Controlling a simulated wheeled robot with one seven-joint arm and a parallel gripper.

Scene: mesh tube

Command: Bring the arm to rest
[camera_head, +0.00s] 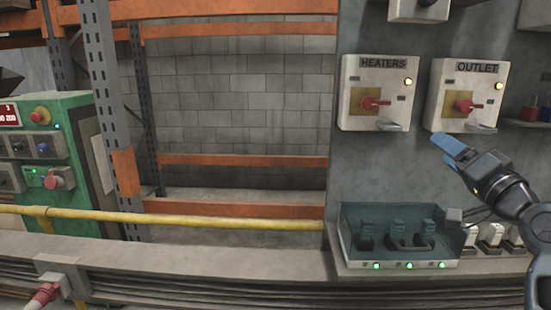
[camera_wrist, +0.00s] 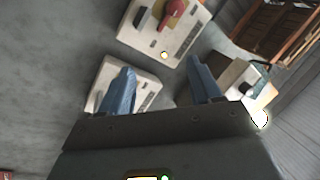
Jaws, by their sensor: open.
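My gripper (camera_head: 452,147) is at the right of the head view, its blue fingers pointing up and left. Its tips show just below the OUTLET box (camera_head: 441,103); I cannot tell the depth between them. In the wrist view my gripper (camera_wrist: 160,76) has its two blue fingers well apart, with nothing between them. A box with a red handle (camera_wrist: 176,10) lies beyond the tips in that view. My dark arm comes in from the right edge.
The HEATERS box (camera_head: 350,105) is left of the OUTLET box on the grey panel. Below is a teal tray (camera_head: 372,262) with several dark plugs and green lights. A yellow rail (camera_head: 180,218) and a green cabinet (camera_head: 85,140) are at left.

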